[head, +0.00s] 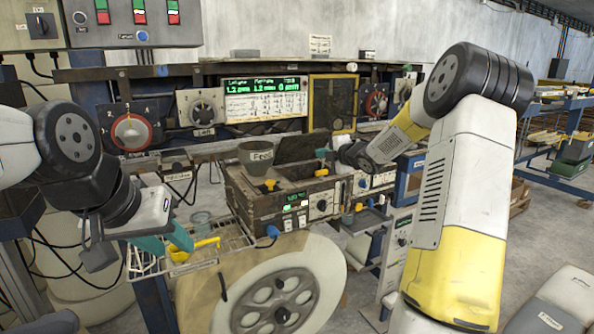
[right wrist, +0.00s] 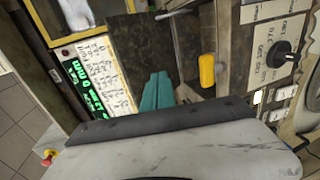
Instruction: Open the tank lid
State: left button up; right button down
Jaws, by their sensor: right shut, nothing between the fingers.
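The tank (head: 285,190) is a brown, worn box at the centre of the head view. Its dark lid (head: 300,148) appears raised, tilted up at the back of the opening. My right gripper (head: 321,155) is at the lid's right edge, partly hidden by its wrist. In the right wrist view its teal fingers (right wrist: 157,92) are together and empty, close in front of a dark panel; contact cannot be judged. My left gripper (head: 165,243) is at lower left over a wire basket, beside a yellow-handled tool (head: 197,247). Whether it grips the tool cannot be told.
A grey cup marked "Feed" (head: 256,156) stands on the tank's left. Yellow knobs (head: 270,185) are on the tank's front. A large reel (head: 280,295) stands below. The wire basket (head: 222,240) holds a glass container (head: 200,219). A panel with green displays (head: 265,88) is behind.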

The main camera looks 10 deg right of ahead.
jog(key=shift+w+a+r, duration=0.15)
jog(key=shift+w+a, duration=0.7)
jog(key=shift+w, duration=1.35)
jog(key=shift+w+a+r, duration=0.15)
jog(key=shift+w+a, duration=0.65)
jog(key=shift+w, duration=1.45)
jog(key=shift+w+a+r, duration=0.15)
jog(key=shift+w+a, duration=0.7)
jog(key=shift+w, duration=1.35)
jog(key=f+v, duration=0.1)
jog(key=v, duration=1.4)
jog(key=shift+s+d+f, duration=0.15)
jog(key=shift+s+f, duration=0.15)
jog(key=shift+s, duration=0.05)
